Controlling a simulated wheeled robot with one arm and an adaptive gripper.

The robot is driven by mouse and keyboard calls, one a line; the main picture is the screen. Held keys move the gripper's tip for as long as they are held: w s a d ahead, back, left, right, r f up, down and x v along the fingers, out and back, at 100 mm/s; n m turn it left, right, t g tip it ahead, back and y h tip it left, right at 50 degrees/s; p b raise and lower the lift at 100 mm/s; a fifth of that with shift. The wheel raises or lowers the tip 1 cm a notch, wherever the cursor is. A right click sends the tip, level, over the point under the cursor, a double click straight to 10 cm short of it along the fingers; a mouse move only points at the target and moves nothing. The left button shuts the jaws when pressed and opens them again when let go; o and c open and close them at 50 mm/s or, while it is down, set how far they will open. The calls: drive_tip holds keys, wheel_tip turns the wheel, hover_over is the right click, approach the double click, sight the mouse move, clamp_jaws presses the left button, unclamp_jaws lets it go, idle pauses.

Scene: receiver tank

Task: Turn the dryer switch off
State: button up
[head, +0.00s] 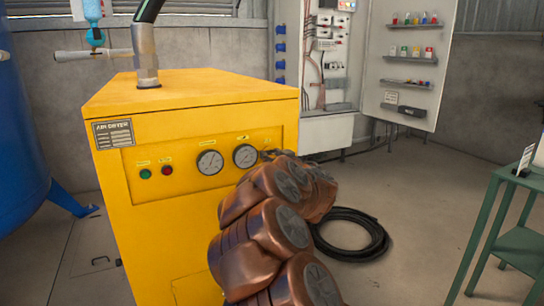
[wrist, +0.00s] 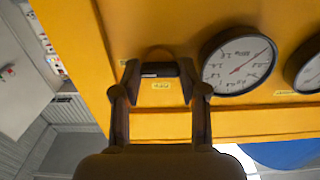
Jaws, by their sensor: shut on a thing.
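The yellow air dryer (head: 200,240) stands at the left in the head view. Its front panel (head: 190,190) carries gauges and lamps. In the wrist view the dryer switch (wrist: 158,70) is a dark bar with a white line, lying across the picture beside the large gauge. My gripper (wrist: 158,78) has one finger at each end of this bar and is shut on it. In the head view my gripper (head: 268,155) is at the panel's right end, where my arm hides most of it and the switch.
Two gauges (head: 210,162) and a green (head: 145,174) and a red lamp (head: 167,171) sit on the panel. A black coiled hose (head: 350,250) lies on the floor. A green table (head: 500,215) stands right, an open electrical cabinet (head: 325,60) behind, a blue tank (head: 20,150) left.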

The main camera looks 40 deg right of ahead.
drive_tip(key=shift+c, duration=0.4)
drive_tip(key=shift+n+p, duration=0.3)
drive_tip(key=shift+p, duration=0.15)
drive_tip(key=shift+r+n+p, duration=0.15)
drive_tip(key=shift+n+p, duration=0.7)
drive_tip(key=shift+n, duration=0.15)
drive_tip(key=n+p, duration=0.1)
drive_tip(key=n, duration=0.9)
drive_tip(key=shift+f, duration=0.2)
drive_tip(key=n+b, duration=0.1)
drive_tip(key=n, duration=0.4)
drive_tip(key=shift+n+b, duration=0.3)
